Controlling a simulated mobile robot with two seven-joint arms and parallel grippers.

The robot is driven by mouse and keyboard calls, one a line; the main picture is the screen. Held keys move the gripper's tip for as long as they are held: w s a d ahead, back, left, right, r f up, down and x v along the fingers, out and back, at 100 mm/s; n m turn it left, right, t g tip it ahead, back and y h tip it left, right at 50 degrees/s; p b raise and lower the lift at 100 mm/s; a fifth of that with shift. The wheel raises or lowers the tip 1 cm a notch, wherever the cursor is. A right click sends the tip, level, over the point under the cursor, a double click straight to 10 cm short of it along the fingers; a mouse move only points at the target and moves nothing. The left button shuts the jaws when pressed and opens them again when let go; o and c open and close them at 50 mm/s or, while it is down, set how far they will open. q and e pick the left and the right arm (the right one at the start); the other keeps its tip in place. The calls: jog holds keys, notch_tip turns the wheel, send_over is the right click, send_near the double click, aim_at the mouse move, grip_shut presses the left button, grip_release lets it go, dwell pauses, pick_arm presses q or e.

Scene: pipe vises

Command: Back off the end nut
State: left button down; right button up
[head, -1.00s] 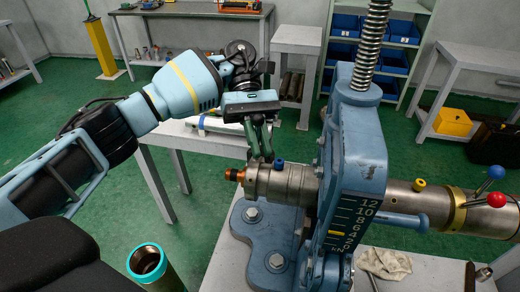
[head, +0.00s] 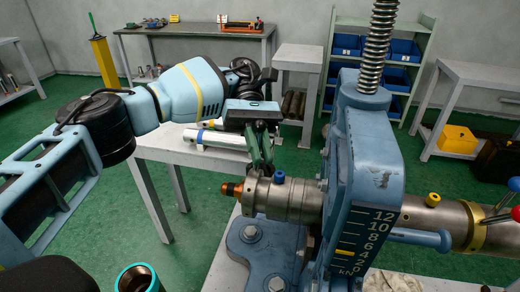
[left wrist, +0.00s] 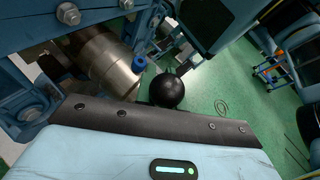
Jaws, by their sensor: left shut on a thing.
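The steel cylinder (head: 305,205) of the blue vise (head: 365,165) lies level, with a copper-orange fitting (head: 232,189) at its left tip. The end nut (head: 250,193) appears to be the steel ring around that left end. My left gripper (head: 261,165) reaches down from above onto this end, with its fingers close together. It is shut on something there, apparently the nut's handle. In the left wrist view a black ball knob (left wrist: 166,91) shows close in front of the palm, beside the cylinder (left wrist: 104,62). The fingertips are hidden there. My right gripper is out of view.
A blue port cap (head: 278,177) stands up from the cylinder close to my fingers. A grey table (head: 190,157) with a white tube (head: 215,138) stands behind.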

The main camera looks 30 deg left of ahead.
pick_arm(q)
jog(key=shift+r, duration=0.1)
jog(key=c, duration=1.5)
grip_release()
jog(key=shift+d, duration=0.1)
